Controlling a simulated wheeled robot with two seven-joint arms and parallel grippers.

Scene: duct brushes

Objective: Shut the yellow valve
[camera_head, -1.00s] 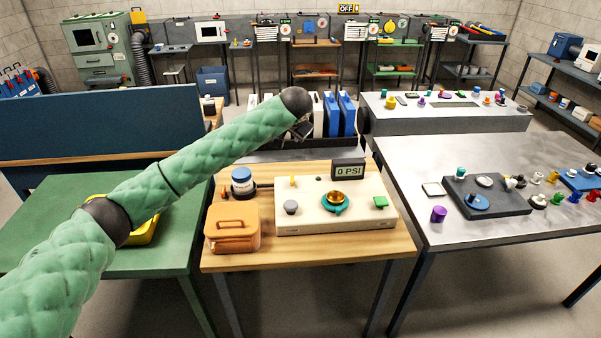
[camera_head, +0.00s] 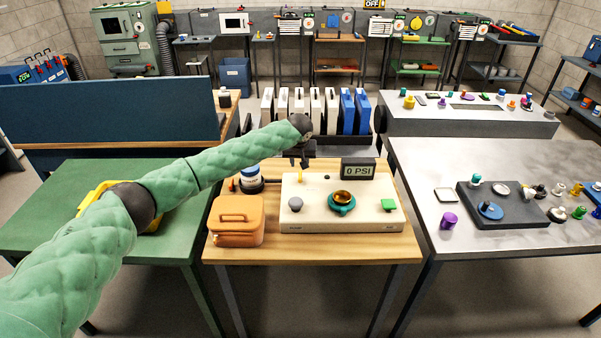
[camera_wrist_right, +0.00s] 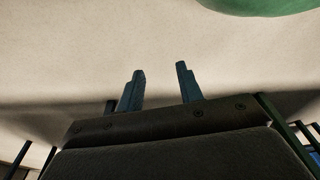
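The small yellow valve (camera_head: 299,179) stands at the back left of a cream control box (camera_head: 322,222) on the wooden table. My left gripper (camera_head: 299,163) hangs down just above the valve; I cannot tell whether it touches it. Its fingers are dark and too small to judge their gap. The display (camera_head: 358,171) behind the box reads 0 PSI. My right gripper (camera_wrist_right: 161,85) shows only in the right wrist view, with its two fingers apart and nothing between them.
On the box are a grey knob (camera_head: 295,204), a brass and teal dial (camera_head: 342,202) and a green switch (camera_head: 388,205). An orange case (camera_head: 237,222) and a blue-lidded jar (camera_head: 251,178) stand to its left. The table's front strip is clear.

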